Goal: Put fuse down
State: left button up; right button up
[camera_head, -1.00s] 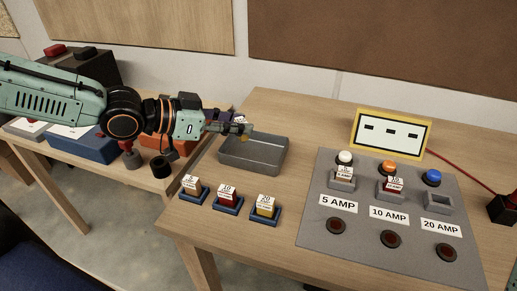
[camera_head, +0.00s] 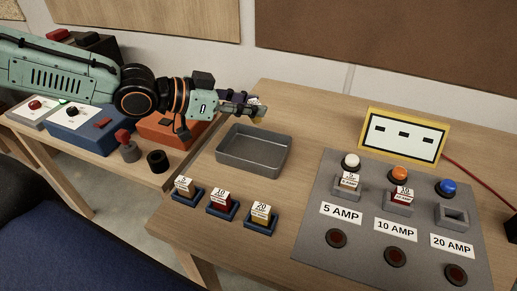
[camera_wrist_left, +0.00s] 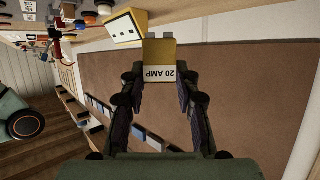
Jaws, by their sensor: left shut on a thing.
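My left gripper (camera_head: 259,111) is shut on a yellow fuse and holds it above the back edge of the grey metal tray (camera_head: 222,150). In the left wrist view the fuse (camera_wrist_left: 160,54) shows a white label reading 20 AMP between the fingertips. The tray looks empty. Three more fuses stand in blue holders in front of the tray: a tan one (camera_head: 184,186), a red one (camera_head: 219,200) and a yellow one (camera_head: 261,215). On the grey panel, the 5 AMP (camera_head: 348,182) and 10 AMP (camera_head: 402,196) sockets hold fuses. The 20 AMP socket (camera_head: 453,216) is empty. My right gripper is not in view.
A yellow-framed display (camera_head: 403,136) stands behind the panel, with a red cable at its right. A second table at left carries blue (camera_head: 88,128) and orange (camera_head: 165,132) boxes and a black ring (camera_head: 157,161). A gap separates the tables.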

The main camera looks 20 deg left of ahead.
pick_arm(q)
notch_tip(320, 180, down, 6)
jog(key=b, duration=0.4)
jog(key=shift+w+a, duration=0.15)
jog(key=shift+w+a+f+b, duration=0.1)
jog(key=shift+f+b, duration=0.3)
jog(key=shift+b, duration=0.05)
jog(key=shift+s+f, duration=0.2)
jog(key=shift+f, duration=0.1)
notch_tip(320, 180, down, 3)
jog(key=shift+r+b, duration=0.1)
jog(key=shift+b, duration=1.1)
jog(key=shift+w, duration=0.2)
jog(key=shift+s, duration=0.3)
jog(key=o, duration=0.9)
jog(key=shift+w+f, duration=0.25)
jog(key=shift+s+r, duration=0.1)
jog(key=shift+s, duration=0.05)
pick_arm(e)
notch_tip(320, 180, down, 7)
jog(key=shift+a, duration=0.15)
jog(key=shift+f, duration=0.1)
